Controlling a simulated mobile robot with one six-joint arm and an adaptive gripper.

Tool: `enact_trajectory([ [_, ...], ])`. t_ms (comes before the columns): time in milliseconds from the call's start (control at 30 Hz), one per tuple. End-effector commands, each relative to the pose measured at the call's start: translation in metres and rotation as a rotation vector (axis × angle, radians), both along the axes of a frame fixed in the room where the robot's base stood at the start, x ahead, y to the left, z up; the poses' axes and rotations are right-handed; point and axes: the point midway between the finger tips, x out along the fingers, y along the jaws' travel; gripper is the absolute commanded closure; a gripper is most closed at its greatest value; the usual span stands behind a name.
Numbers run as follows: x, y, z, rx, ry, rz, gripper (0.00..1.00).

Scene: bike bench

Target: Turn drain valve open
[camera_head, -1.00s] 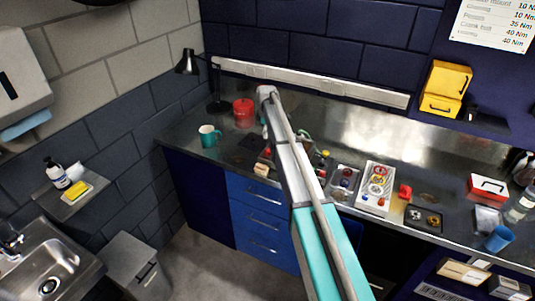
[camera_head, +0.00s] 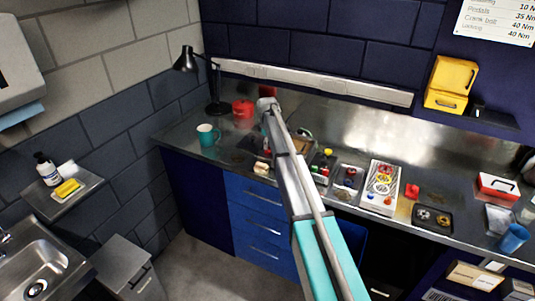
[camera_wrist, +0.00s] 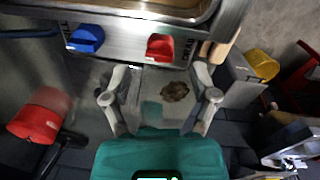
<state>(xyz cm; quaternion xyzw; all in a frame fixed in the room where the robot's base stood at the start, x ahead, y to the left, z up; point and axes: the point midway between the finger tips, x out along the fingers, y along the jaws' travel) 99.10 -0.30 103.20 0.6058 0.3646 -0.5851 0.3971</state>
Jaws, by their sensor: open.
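In the wrist view a red valve knob (camera_wrist: 160,47) with upside-down lettering that looks like DRAIN sits on the grey front of a metal basin unit (camera_wrist: 125,45). A blue knob (camera_wrist: 86,38), with lettering that looks like FILL, is to its left. My gripper (camera_wrist: 160,98) is open and empty; its two fingers are spread wide below the red knob in the picture, apart from it. In the head view my arm covers much of the unit, and my fingers and both knobs cannot be made out.
A red canister (camera_head: 243,112), teal mug (camera_head: 208,135) and black lamp (camera_head: 187,61) stand at the bench's left end. A wooden block (camera_wrist: 222,46) is close to the red knob in the wrist view. Right of my arm are a parts tray (camera_head: 381,187) and a dark tray (camera_head: 432,218).

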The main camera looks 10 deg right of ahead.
Motion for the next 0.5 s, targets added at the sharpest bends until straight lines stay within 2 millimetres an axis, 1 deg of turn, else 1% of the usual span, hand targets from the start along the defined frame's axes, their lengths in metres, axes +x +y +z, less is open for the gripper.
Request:
enact_trajectory([
  [33,0.0,0.0,-0.008,0.0,0.0,0.0,0.24],
  [200,0.001,-0.001,-0.021,0.0,0.0,0.0,0.24],
  [500,0.002,-0.001,-0.035,0.0,0.0,0.0,0.24],
])
